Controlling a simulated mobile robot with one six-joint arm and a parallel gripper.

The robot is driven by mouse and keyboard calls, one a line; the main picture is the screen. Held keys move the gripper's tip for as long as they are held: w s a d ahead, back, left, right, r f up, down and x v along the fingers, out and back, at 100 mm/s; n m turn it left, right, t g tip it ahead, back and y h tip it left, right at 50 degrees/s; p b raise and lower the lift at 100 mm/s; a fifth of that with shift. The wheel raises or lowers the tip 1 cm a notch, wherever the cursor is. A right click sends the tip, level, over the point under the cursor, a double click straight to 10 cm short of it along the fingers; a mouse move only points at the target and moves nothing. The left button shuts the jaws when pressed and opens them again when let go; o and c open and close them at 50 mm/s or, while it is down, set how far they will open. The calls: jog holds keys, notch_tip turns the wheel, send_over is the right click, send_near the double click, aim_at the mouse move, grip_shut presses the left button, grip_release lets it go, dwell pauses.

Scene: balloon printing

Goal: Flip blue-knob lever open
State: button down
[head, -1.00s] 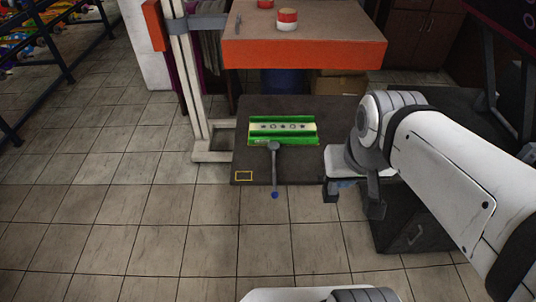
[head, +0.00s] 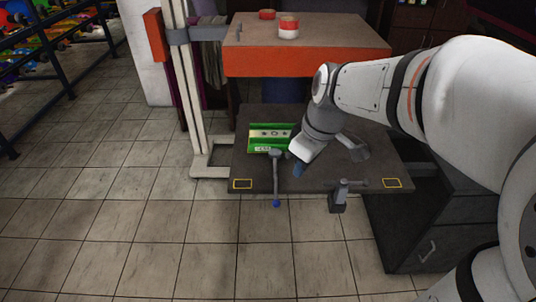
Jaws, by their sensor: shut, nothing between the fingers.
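The lever (head: 276,180) is a grey arm pivoted at the front of a green fixture (head: 257,148). It hangs toward me past the front edge of the dark table, with its blue knob (head: 276,204) at the near end. My gripper (head: 298,171) is shut and empty, pointing down over the table. It is right of the lever and a little farther back than the knob, with a visible gap. My white hand and wrist hide the right end of the green fixture.
The dark table (head: 255,172) has yellow corner marks and a grey clamp-like part (head: 338,198) at its front edge. An orange-edged shelf (head: 300,62) with small tins stands behind. Drawers (head: 440,230) are at the right. The floor in front is clear.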

jog(key=w+a+f+n+g+y+b, duration=0.1)
jog(key=w+a+f+n+b, duration=0.2)
jog(key=f, duration=0.3)
jog(key=w+a+f+n+b, duration=0.3)
jog(key=w+a+f+n, duration=0.1)
jog(key=w+f+n, duration=0.2)
jog(key=shift+w+f+g+y, duration=0.2)
jog(key=shift+f+g+y, duration=0.1)
jog(key=shift+g+y, duration=0.1)
jog(key=shift+d, duration=0.1)
notch_tip(320, 180, down, 10)
jog(key=shift+d, duration=0.25)
jog(key=shift+f+b, duration=0.15)
jog(key=shift+b, duration=0.2)
